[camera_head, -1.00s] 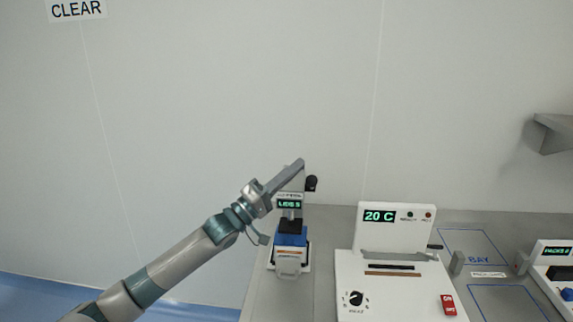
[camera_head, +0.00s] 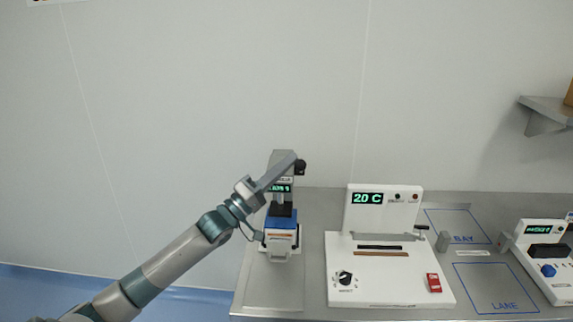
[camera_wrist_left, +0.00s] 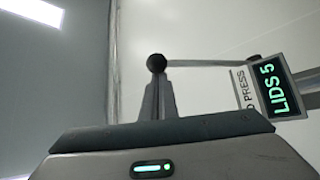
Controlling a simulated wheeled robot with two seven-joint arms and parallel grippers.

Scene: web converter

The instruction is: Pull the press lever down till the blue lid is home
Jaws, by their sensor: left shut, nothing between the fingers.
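The lid press (camera_head: 283,157) is a grey column with a green-lit display (camera_head: 279,188); in the left wrist view the display (camera_wrist_left: 281,88) reads LIDS 5. The press lever, a thin bar (camera_wrist_left: 210,63) with a black ball knob (camera_head: 300,168), sticks out from its side. The knob also shows in the left wrist view (camera_wrist_left: 156,63). The blue lid (camera_head: 281,221) sits below the black press head (camera_head: 282,209), above a white tub (camera_head: 280,240). My left gripper (camera_head: 294,159) is shut and empty, close to the knob; contact cannot be told. My right gripper is out of view.
A white machine (camera_head: 390,270) reading 20 C, with a dial and red switch, stands right of the press. Blue-outlined BAY (camera_head: 462,240) and LANE (camera_head: 503,305) areas lie farther right. Another white unit (camera_head: 540,240) and a wall shelf (camera_head: 545,115) are at the far right.

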